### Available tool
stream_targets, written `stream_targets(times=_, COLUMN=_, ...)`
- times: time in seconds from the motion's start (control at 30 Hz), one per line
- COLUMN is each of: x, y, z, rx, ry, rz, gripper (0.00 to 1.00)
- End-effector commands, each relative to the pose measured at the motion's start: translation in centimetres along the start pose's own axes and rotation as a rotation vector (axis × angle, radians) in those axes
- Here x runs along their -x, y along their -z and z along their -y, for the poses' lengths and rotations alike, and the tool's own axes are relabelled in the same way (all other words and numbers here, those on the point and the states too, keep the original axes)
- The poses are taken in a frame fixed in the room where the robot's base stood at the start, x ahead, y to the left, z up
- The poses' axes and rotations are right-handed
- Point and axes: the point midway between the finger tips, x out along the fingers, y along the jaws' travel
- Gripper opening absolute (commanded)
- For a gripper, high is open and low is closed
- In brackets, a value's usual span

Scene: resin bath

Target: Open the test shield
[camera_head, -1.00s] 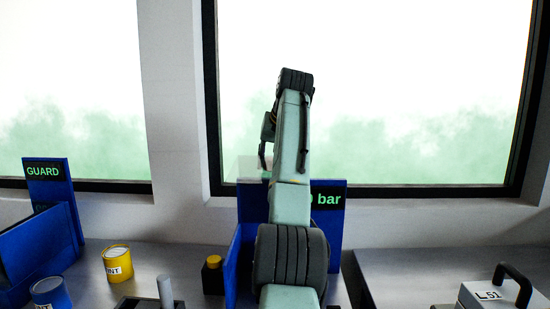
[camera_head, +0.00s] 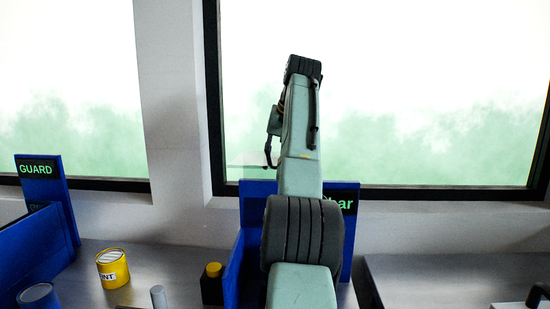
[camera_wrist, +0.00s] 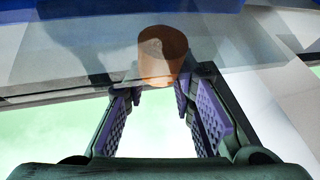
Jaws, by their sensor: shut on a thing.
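In the wrist view, my gripper (camera_wrist: 160,86) is shut on an orange-brown cylindrical knob (camera_wrist: 162,50), its tip between the two purple-padded fingers. The knob sits against a see-through grey panel, the test shield (camera_wrist: 75,62), which spans the upper part of the view. In the head view, a small pale piece of the shield (camera_head: 247,159) shows left of my raised arm, above the blue test stand (camera_head: 252,205). My arm hides most of the stand and part of its "bar" display (camera_head: 347,200). The fingertips and knob are hidden there.
On the bench left of the stand are a black box with a yellow button (camera_head: 213,270), a yellow tin (camera_head: 112,268) and a blue tin (camera_head: 40,296). A blue GUARD stand (camera_head: 45,190) is at far left. A window (camera_head: 430,100) lies behind.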

Motion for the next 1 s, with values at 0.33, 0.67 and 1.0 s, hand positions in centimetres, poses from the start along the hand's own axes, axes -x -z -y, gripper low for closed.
stream_targets(times=0.33, x=-1.19, y=-0.62, z=-0.77, rx=-0.01, ry=-0.011, rz=0.033, gripper=0.0)
stream_targets(times=0.67, x=-1.12, y=-0.6, z=-0.72, rx=-0.009, ry=-0.01, rz=0.031, gripper=0.32)
stream_targets(times=1.0, x=-0.7, y=-0.39, z=-0.35, rx=-0.005, ry=-0.004, rz=0.021, gripper=0.46)
